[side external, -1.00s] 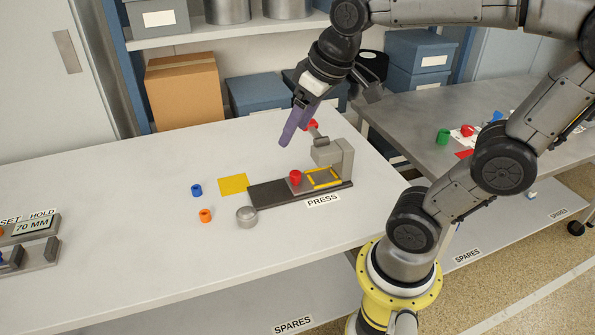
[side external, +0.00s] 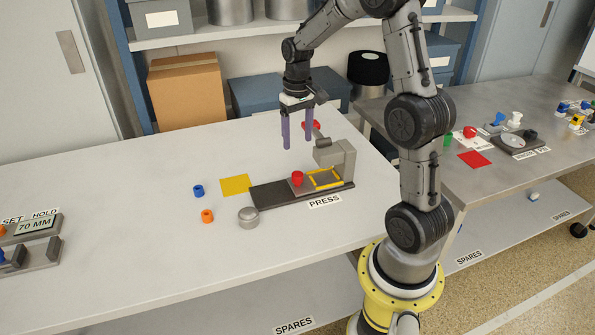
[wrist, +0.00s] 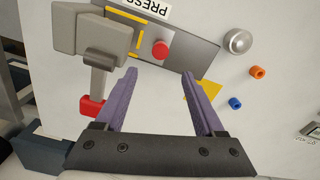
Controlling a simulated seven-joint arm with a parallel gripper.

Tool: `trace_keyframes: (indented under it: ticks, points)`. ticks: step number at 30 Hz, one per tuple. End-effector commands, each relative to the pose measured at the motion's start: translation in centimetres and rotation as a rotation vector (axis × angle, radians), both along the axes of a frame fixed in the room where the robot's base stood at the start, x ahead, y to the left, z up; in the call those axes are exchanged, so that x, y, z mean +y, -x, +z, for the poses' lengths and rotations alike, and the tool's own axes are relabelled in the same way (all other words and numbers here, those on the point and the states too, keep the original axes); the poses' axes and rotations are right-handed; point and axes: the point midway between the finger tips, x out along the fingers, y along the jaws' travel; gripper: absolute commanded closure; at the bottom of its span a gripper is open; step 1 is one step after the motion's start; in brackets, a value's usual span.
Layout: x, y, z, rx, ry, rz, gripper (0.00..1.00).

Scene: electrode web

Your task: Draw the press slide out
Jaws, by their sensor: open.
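The press (side external: 335,154) stands on the light table, a grey block on a dark base with a yellow-outlined slide (side external: 324,179) under its head. A red knob (side external: 297,178) stands on the slide's left end; it also shows in the wrist view (wrist: 160,49). The press lever has a red grip (side external: 311,125), also at the left in the wrist view (wrist: 92,106). My gripper (side external: 298,146) points down, open and empty, in the air behind the press base. In the wrist view my gripper's purple fingers (wrist: 158,72) are spread apart, with the red knob beyond them.
A yellow square (side external: 235,184), a blue ring (side external: 198,190), an orange ring (side external: 207,216) and a metal cylinder (side external: 249,217) lie left of the press. A digital gauge (side external: 34,227) sits far left.

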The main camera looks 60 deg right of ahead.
Motion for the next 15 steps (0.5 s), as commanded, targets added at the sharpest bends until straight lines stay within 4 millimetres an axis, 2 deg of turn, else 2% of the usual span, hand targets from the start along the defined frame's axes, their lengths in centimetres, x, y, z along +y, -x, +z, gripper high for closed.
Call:
trace_keyframes:
  ticks: [9, 15]
  points:
    - [0.1, 0.1, -6.3, 0.004, -0.003, 0.001, 0.29]
    - [0.1, 0.1, -9.6, 0.003, -0.002, 0.002, 0.29]
